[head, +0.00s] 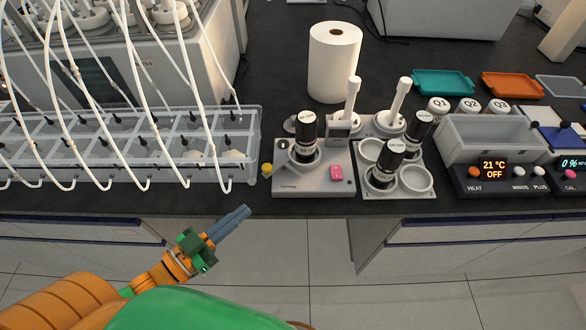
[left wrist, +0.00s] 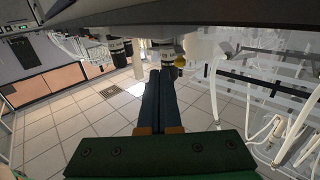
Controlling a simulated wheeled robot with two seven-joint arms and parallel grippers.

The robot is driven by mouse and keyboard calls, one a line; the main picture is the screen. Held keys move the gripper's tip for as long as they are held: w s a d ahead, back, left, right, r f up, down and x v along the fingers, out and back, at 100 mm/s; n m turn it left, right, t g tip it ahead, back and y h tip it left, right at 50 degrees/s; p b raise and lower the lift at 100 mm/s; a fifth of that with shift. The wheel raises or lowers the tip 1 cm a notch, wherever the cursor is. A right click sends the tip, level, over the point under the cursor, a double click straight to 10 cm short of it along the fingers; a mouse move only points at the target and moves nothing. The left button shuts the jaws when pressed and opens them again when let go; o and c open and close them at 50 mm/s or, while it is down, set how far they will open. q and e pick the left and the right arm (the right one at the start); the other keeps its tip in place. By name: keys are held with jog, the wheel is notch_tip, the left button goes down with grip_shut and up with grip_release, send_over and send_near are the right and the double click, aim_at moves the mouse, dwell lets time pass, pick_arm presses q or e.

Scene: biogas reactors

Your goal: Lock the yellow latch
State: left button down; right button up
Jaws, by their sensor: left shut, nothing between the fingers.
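The yellow latch (head: 267,169) is a small round yellow knob at the left edge of a grey bench device (head: 312,188) with a pink button. It also shows in the left wrist view (left wrist: 180,62), just beyond my fingertips and slightly to their right. My left gripper (head: 243,211) has blue fingers closed together with nothing between them. In the head view it lies in front of the bench edge, below and left of the latch and apart from it. The left wrist view shows the closed fingers (left wrist: 160,75) pointing toward the device. My right gripper is in neither view.
A clear reactor tray (head: 250,125) with several white tubes stands left of the device. A paper roll (head: 334,62) stands behind. The floor in front of the bench is clear.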

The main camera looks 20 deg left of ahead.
aim_at(283, 186)
pick_arm(q)
jog(key=p+x, duration=0.1)
jog(key=x, duration=1.2)
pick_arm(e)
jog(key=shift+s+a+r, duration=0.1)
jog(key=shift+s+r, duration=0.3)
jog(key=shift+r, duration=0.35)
